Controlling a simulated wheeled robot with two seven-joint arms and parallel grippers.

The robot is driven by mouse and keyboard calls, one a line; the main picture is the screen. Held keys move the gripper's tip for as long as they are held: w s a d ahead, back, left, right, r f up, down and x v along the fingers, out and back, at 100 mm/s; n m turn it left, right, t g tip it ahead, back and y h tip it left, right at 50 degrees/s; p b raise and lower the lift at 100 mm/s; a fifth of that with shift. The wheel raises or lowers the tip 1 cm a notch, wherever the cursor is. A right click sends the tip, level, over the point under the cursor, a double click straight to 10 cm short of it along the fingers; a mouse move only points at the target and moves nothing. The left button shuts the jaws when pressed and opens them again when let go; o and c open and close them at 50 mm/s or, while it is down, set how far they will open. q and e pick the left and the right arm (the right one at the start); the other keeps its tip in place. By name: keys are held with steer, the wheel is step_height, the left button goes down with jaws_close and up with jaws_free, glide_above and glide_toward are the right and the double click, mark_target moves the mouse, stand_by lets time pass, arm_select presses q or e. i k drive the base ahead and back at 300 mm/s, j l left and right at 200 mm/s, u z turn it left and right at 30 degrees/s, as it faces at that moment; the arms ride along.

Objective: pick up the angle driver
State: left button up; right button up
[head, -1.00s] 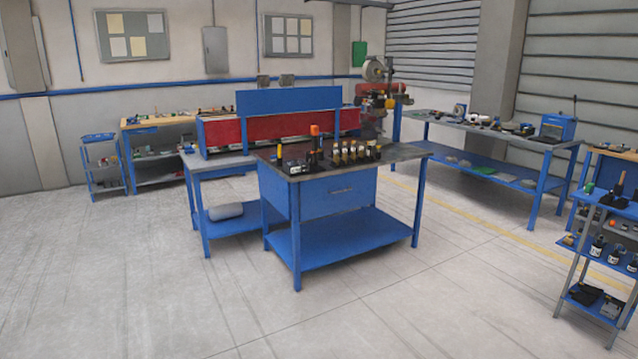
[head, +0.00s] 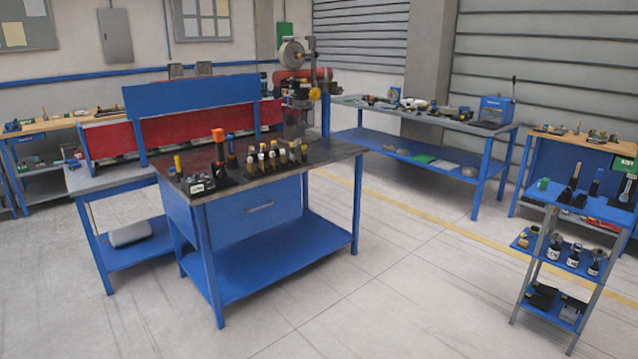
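I cannot make out the angle driver for certain among the small tools in the head view. A blue workbench (head: 240,222) with a dark top stands left of the middle. On its top are an orange-topped tool (head: 218,140), a yellow-handled tool (head: 178,165), a small grey-and-black device (head: 198,184) and a row of several dark holders with light tops (head: 278,160). Neither of my grippers shows in the head view.
A long blue bench (head: 425,122) with tools runs along the back. A blue shelf cart (head: 560,255) with bottles and brushes stands at the right. A side table (head: 110,178) adjoins the workbench at left. The grey floor in front (head: 410,300) is clear.

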mark_target(218, 134)
steer(key=i, duration=1.95)
steer(key=i+l+u, duration=0.15)
steer(key=i+u, duration=0.25)
steer(key=i, duration=0.2)
steer(key=i+l+u, duration=0.35)
steer(key=i, duration=0.25)
steer(key=i+l+u, duration=0.8)
steer(key=i+l, duration=0.2)
steer(key=l, duration=0.15)
